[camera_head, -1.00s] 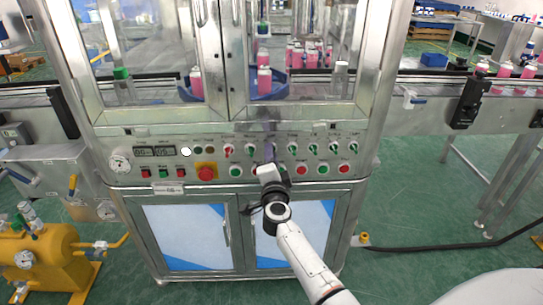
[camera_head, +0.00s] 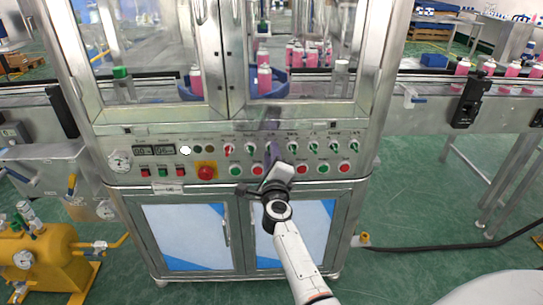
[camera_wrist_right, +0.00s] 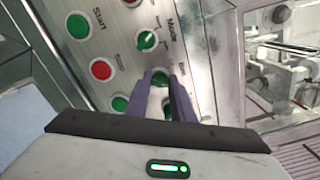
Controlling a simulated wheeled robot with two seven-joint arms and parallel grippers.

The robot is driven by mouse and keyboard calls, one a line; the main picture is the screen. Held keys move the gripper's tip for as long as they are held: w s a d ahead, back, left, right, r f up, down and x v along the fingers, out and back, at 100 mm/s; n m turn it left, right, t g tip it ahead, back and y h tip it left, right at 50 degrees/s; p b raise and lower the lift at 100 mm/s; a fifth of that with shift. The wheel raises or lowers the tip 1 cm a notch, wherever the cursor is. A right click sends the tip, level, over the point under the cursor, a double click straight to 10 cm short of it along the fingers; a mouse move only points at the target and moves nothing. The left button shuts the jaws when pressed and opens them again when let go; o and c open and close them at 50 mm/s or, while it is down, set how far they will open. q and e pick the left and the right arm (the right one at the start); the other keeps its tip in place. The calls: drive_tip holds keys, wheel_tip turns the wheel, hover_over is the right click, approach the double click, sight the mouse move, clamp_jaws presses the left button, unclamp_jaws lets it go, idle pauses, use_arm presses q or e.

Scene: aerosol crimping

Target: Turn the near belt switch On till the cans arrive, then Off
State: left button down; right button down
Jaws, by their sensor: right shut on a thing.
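My right gripper (camera_head: 272,150) is at the front control panel (camera_head: 215,187) of the machine, over the upper row of switches. In the right wrist view its two purple fingers (camera_wrist_right: 163,100) are closed around a green switch knob (camera_wrist_right: 161,79). The fingers hide part of the knob, and its label and exact setting are too small to read. Pink cans (camera_head: 488,67) stand on the conveyor (camera_head: 425,92) at the right. Another pink can (camera_head: 264,80) is at the blue star wheel inside the machine, and one more (camera_head: 196,80) stands left of it. My left gripper is not in view.
Other green-and-white switches (camera_head: 313,149) sit close to the right of my gripper. Green and red push buttons (camera_head: 344,169) lie just below. A red emergency button (camera_head: 206,172) is at the left. Glass doors (camera_head: 160,40) stand above the panel.

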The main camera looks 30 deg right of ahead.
drive_tip(key=shift+a+f+m, duration=0.1)
drive_tip(key=shift+m, duration=0.3)
drive_tip(key=c, duration=1.5)
unclamp_jaws()
drive_tip(key=r+p, duration=0.4)
drive_tip(key=r, duration=0.1)
drive_tip(key=r+p, duration=0.2)
drive_tip(key=r, duration=0.1)
drive_tip(key=shift+w, duration=0.35)
drive_tip(key=shift+s+r, duration=0.45)
drive_tip(key=shift+r, duration=0.35)
drive_tip(key=shift+w+r, duration=0.1)
drive_tip(key=shift+w, duration=0.05)
drive_tip(key=shift+r, duration=0.25)
